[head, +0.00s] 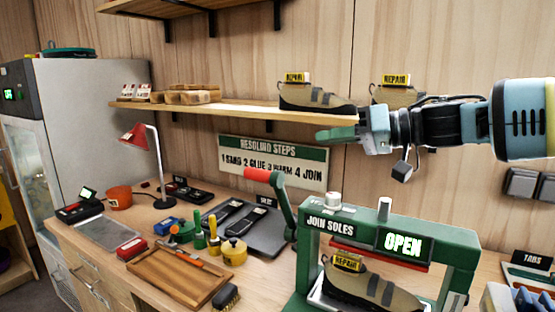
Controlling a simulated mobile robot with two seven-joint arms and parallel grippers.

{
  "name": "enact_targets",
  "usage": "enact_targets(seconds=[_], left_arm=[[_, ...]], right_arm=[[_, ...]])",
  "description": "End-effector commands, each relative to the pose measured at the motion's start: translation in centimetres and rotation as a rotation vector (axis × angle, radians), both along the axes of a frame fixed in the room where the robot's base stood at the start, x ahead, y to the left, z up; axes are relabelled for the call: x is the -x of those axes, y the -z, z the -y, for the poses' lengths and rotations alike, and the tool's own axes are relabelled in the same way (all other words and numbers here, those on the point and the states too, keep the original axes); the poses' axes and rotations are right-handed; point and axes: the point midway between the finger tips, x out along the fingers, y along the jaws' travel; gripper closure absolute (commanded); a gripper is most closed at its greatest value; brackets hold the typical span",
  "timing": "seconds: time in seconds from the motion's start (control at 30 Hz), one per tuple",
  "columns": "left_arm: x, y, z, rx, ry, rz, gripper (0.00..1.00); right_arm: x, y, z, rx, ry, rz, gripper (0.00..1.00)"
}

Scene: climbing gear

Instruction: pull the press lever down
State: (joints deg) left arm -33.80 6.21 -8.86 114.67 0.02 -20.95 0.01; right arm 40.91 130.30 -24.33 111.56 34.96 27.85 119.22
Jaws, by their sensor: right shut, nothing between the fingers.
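The green press (465,249) stands at the front right of the bench, with a "JOIN SOLES" label and a lit "OPEN" display (402,244). Its lever (283,207) rises from the left side of the press and leans up and left, ending in a red handle (257,174). A shoe with a yellow repair tag (372,289) sits inside the press. My right gripper (322,135) comes in from the right, shut and empty. In the picture it appears above and right of the red handle, apart from it. My left gripper is not in view.
A shelf (240,110) holding two tagged shoes (318,97) runs behind my right gripper. A red lamp (135,134), a wooden tray (180,275), a brush (226,297) and a yellow pot (233,252) stand left of the press.

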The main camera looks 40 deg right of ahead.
Motion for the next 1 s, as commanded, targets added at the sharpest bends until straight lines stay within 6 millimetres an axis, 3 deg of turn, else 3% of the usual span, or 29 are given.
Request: enact_targets(seconds=[0.47, 1.0], left_arm=[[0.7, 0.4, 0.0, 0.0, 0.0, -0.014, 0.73], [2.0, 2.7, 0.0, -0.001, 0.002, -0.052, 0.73]], right_arm=[[-0.8, 0.3, -0.4, 0.001, -0.001, -0.003, 1.0], [-7.7, 2.3, -4.4, 0.001, 0.0, -0.006, 1.0]])
